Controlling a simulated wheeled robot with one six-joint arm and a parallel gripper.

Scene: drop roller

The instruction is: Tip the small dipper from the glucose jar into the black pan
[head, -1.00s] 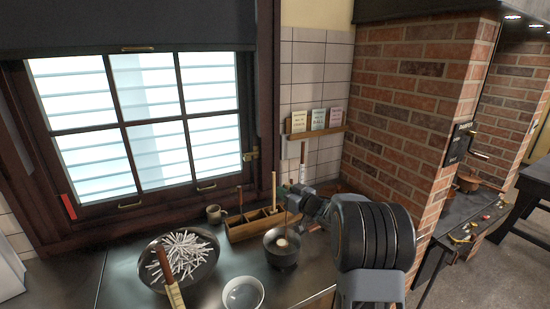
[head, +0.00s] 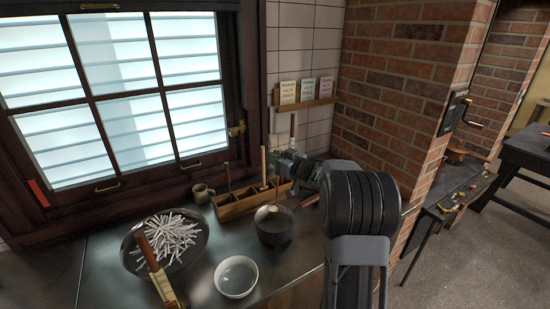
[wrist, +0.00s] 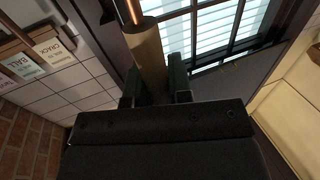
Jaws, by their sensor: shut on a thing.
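My gripper (wrist: 154,85) is shut on the dipper's pale cylindrical handle (wrist: 147,45) in the wrist view; a thin copper-coloured rod runs on from it, out of the picture. In the head view, my gripper (head: 292,165) is above and behind a small black pan (head: 275,232) and partly hidden by my arm. A small dark shape at the top of this pan may be the dipper's cup; I cannot tell its tilt or whether it touches. I cannot make out the glucose jar for certain.
A wide dark bowl (head: 132,250) of white sticks and a white bowl (head: 237,279) stand left of the pan. A brick wall (head: 400,75) rises at right.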

